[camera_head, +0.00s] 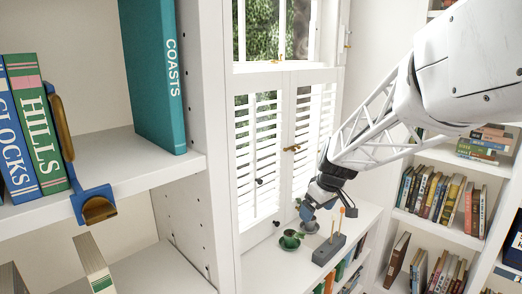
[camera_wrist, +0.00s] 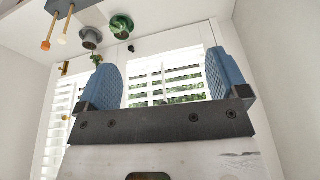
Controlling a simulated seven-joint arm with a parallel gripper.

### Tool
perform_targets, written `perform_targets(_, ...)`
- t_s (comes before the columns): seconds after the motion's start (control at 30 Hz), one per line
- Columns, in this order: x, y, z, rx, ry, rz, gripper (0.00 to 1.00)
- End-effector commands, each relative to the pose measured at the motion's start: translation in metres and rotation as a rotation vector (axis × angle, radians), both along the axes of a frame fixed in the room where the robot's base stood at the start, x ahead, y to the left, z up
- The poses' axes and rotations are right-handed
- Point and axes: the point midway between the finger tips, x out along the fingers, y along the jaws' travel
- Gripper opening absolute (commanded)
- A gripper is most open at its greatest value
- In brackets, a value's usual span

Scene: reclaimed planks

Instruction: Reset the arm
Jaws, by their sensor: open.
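My gripper (camera_head: 320,194) hangs at the end of my white lattice arm, above the low shelf top under the window in the head view. In the wrist view, my gripper (camera_wrist: 166,82) is open, its two blue pads wide apart with nothing between them. The shutters show behind the gap between the pads. The arm reaches in from the upper right of the head view.
A green cup (camera_head: 291,241), a small plant pot and a grey block (camera_head: 329,250) with upright sticks stand on the shelf top below my gripper. A white bookcase (camera_head: 215,150) at left holds a teal book (camera_head: 158,80), other books and a bookend (camera_head: 92,200). Shuttered windows stand behind.

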Motion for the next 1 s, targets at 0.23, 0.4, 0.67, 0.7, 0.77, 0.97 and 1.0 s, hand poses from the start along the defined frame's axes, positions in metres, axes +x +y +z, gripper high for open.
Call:
perform_targets(0.23,-0.073,-0.002,0.026,-0.009,0.021,-0.133,0.93)
perform_targets(0.4,-0.122,-0.005,0.036,-0.016,0.033,-0.227,0.93)
perform_targets(0.67,-0.196,-0.010,0.043,-0.028,0.047,-0.375,0.93)
perform_targets(0.7,-0.208,-0.011,0.044,-0.028,0.047,-0.399,0.93)
perform_targets(0.77,-0.225,-0.012,0.043,-0.032,0.049,-0.433,0.93)
perform_targets(0.97,-0.279,-0.017,0.038,-0.039,0.050,-0.552,0.93)
perform_targets(1.0,-0.290,-0.017,0.037,-0.040,0.050,-0.575,0.93)
